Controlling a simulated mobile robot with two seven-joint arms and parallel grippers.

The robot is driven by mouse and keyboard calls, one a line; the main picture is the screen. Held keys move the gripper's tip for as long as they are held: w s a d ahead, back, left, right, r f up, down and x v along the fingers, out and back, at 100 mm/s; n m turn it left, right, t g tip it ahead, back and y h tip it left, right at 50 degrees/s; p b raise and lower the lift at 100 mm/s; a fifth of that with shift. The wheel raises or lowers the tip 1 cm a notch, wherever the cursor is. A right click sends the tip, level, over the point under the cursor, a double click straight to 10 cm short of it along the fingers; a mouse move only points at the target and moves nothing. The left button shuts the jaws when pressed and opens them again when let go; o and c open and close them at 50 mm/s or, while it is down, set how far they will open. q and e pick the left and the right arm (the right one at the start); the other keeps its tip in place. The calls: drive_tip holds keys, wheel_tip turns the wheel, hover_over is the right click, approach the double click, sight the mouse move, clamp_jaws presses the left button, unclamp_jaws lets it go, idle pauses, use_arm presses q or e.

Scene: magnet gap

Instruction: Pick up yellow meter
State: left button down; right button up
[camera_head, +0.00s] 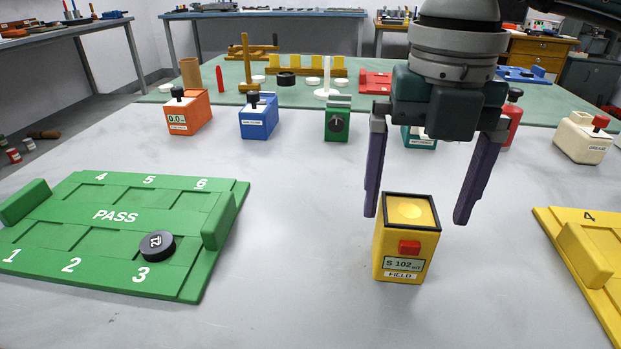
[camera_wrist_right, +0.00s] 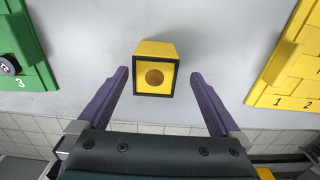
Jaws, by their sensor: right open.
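The yellow meter (camera_head: 403,240) stands upright on the grey table, with a black-rimmed top, a red button, and a display reading "S 102" over a "FIELD" label. In the right wrist view the yellow meter (camera_wrist_right: 155,70) shows from above, between and just beyond the fingertips. My right gripper (camera_head: 416,217) is open, pointing down, its purple fingers on either side of the meter's top. I see a gap between each finger and the meter. The right gripper (camera_wrist_right: 158,73) holds nothing. My left gripper is not in view.
A green PASS tray (camera_head: 115,216) with a black puck (camera_head: 157,246) lies left. A yellow tray (camera_head: 600,240) lies right. Orange (camera_head: 188,112), blue (camera_head: 258,117) and green (camera_head: 337,120) devices stand behind, with a cream one (camera_head: 582,138) at right. The table around the meter is clear.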

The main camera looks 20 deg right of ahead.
sight(401, 243)
drive_tip(key=f, duration=0.2)
drive_tip(key=f+b, duration=0.1)
drive_tip(key=f, duration=0.4)
drive_tip(key=shift+a, duration=0.3)
drive_tip(key=shift+w+r, duration=0.1)
drive_tip(key=shift+c, duration=0.2)
drive_tip(key=c, duration=1.5)
drive_tip(key=shift+o, duration=0.2)
drive_tip(key=shift+r, duration=0.1)
